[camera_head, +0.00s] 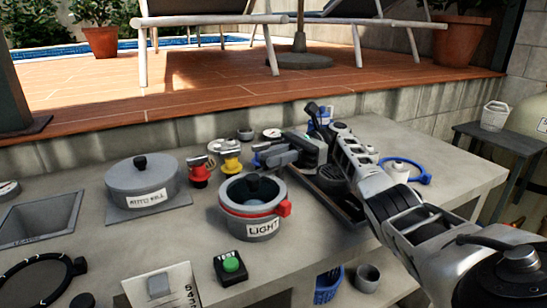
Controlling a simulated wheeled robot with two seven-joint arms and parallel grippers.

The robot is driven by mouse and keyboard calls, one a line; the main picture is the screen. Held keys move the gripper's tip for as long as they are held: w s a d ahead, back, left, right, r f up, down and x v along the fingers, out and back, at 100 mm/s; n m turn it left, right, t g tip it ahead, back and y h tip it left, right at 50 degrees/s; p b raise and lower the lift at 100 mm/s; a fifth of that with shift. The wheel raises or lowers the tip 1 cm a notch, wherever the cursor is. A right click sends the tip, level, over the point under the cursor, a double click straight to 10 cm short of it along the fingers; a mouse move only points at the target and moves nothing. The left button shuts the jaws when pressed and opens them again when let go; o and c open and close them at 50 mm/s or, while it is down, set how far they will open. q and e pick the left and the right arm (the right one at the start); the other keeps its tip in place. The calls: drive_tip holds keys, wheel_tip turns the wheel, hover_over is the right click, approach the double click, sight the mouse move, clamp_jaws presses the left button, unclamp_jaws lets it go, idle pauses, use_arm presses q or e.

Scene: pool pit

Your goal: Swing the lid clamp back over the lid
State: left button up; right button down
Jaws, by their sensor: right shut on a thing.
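My left gripper is not in view.
Left are a lidded grey pot (142,183) and a sunken basin (40,218). Red (200,172) and yellow (231,160) fittings stand behind the LIGHT pot. A green button box (231,267) is in front. A blue ring-shaped item (420,176) lies right of my arm.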

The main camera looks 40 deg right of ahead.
drive_tip(key=c, duration=1.3)
unclamp_jaws()
drive_tip(key=shift+s, duration=0.1)
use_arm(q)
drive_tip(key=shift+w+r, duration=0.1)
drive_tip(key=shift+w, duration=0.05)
use_arm(e)
drive_tip(key=shift+r, duration=0.3)
wheel_tip(320, 180, up, 3)
drive_tip(key=shift+f+p, duration=0.2)
drive_tip(key=shift+p, duration=0.15)
use_arm(q)
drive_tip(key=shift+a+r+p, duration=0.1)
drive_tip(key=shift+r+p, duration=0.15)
drive_tip(key=shift+p, duration=0.2)
use_arm(e)
drive_tip(key=s+a+r, duration=0.9)
drive_tip(key=s, duration=0.1)
drive_tip(key=shift+s+r, duration=0.35)
drive_tip(key=shift+s, duration=0.05)
